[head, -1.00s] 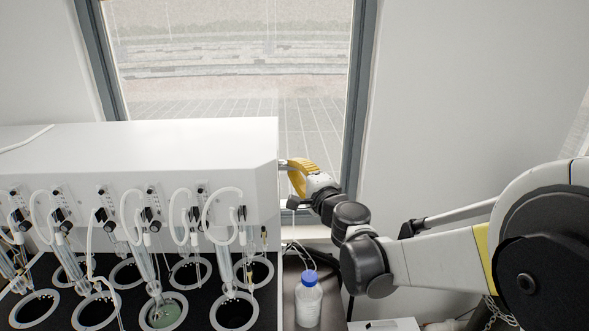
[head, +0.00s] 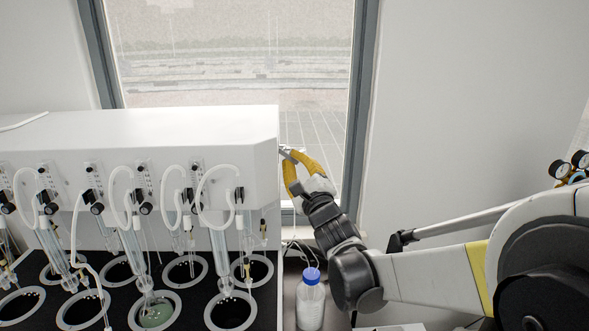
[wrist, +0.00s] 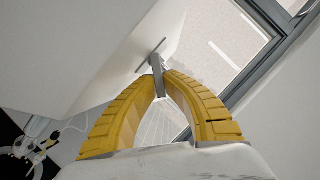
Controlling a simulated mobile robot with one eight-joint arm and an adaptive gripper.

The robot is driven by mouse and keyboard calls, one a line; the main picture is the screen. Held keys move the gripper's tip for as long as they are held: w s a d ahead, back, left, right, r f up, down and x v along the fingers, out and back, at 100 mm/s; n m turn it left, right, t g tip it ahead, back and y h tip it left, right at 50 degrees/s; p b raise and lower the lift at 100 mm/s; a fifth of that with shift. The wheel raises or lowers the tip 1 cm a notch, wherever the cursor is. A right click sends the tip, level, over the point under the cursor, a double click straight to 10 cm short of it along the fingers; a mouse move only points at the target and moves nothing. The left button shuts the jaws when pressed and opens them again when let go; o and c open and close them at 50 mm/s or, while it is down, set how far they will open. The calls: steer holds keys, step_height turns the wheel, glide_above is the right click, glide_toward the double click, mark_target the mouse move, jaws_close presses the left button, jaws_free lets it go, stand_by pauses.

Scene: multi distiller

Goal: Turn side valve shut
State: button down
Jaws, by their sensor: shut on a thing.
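The side valve (head: 284,149) is a small grey metal part on the right side wall of the white distiller (head: 150,150). In the wrist view the valve (wrist: 157,60) shows a thin cross bar close to the white wall and a flat grey stem. My gripper (head: 296,160) has yellow ribbed fingers and is at the distiller's right side. In the wrist view the gripper's (wrist: 162,84) fingertips close on the end of the stem, one on each side. The gap between the fingers further back is empty.
A blue-capped bottle (head: 310,300) stands below my arm, right of the distiller, with thin tubes nearby. A window (head: 230,60) is behind. Glass tubes with white hoses stand over round wells at the distiller's front. Pressure gauges (head: 570,164) are at the far right.

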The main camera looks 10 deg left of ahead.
steer(key=shift+a+f+m+t+h+b, duration=0.1)
steer(key=shift+f+m+t+h+b, duration=0.2)
steer(key=shift+m+b, duration=0.4)
steer(key=shift+r, duration=0.15)
steer(key=c, duration=1.5)
jaws_free()
steer(key=v, duration=0.8)
